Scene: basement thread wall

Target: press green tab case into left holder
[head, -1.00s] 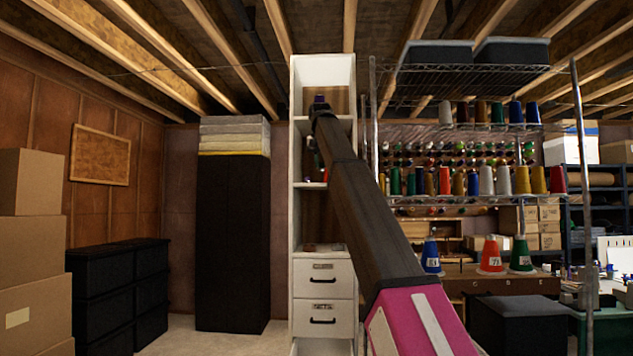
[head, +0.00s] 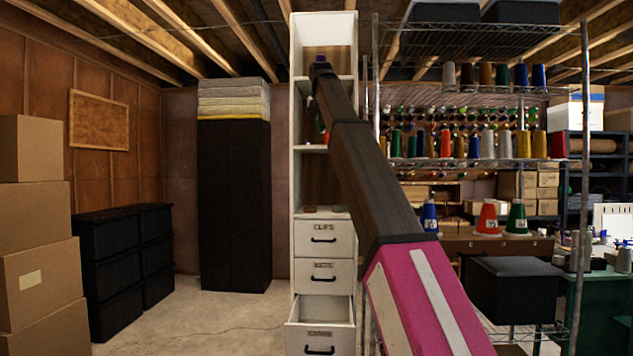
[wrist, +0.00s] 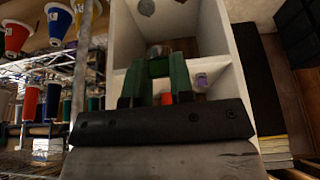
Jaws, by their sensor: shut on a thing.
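My gripper (wrist: 158,68) has green fingers and is shut on a small grey rounded metal piece (wrist: 157,50) at its tips, which looks like the case. I cannot make out a green tab on it. The gripper is in front of the tall white shelf unit (wrist: 222,52). A small purple thing (wrist: 200,80) sits inside the unit, and a red thing (wrist: 167,98) shows between the fingers. I cannot tell which is the left holder.
The unit's lowest visible drawer (head: 319,335) stands open; two drawers above it are shut. A wire rack (head: 470,95) with thread cones is close on the right. A black cabinet (head: 234,190) and cardboard boxes (head: 40,200) stand left. Some floor (head: 220,315) is clear.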

